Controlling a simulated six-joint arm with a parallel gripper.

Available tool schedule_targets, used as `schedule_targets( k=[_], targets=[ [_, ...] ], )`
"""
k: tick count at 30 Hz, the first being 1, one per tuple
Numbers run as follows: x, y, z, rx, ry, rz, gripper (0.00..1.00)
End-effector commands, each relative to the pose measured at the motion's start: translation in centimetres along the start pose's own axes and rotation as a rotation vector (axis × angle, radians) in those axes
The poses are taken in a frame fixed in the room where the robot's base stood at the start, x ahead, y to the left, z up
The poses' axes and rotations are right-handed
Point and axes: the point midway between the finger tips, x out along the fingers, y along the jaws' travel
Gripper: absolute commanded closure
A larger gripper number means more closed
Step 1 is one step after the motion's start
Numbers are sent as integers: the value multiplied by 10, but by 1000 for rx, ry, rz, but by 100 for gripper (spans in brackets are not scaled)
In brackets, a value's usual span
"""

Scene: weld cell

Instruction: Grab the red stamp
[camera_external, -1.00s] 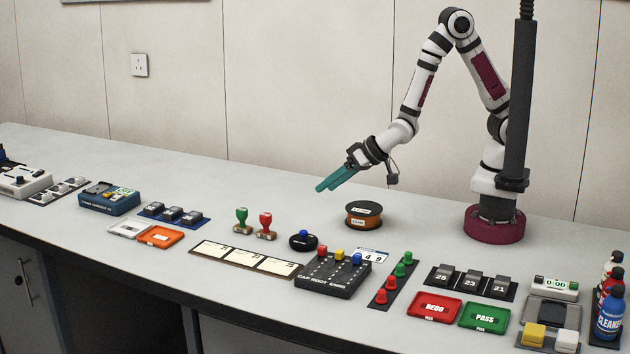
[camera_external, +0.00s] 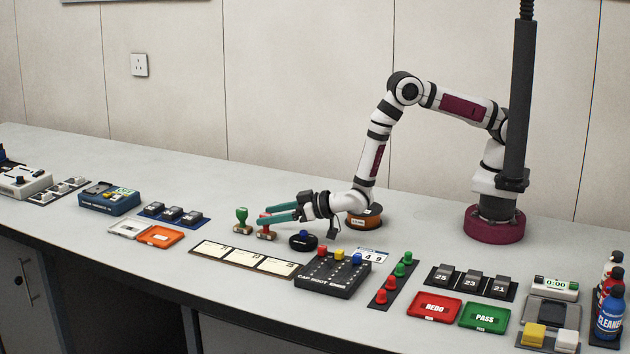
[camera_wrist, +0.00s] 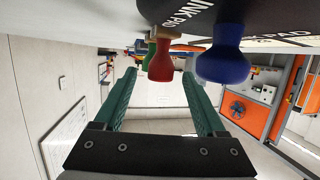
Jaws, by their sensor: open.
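The red stamp (camera_external: 265,229) stands upright on the table, its wooden base showing and its red handle partly hidden by my gripper's fingers. In the wrist view the red handle (camera_wrist: 161,62) shows upside down, ahead and near the top, between the two teal fingers in the picture. My gripper (camera_external: 272,213) is open, low and nearly level, with its fingertips at the red stamp's handle in the outside view. I cannot tell whether they touch it. The green stamp (camera_external: 242,219) stands upright just left of the red one, and its handle (camera_wrist: 149,55) shows partly behind the red one.
A round dark ink pad with a blue knob (camera_external: 303,240) sits right of the red stamp, close below my gripper.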

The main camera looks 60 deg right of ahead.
Motion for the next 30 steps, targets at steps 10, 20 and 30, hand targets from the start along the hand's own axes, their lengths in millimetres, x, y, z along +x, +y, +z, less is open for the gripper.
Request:
schedule_targets(
  k=[10,20,30],
  targets=[
    [19,0,0,0,0,-1,27],
    [18,0,0,0,0,-1,86],
    [18,0,0,0,0,-1,100]
  ],
)
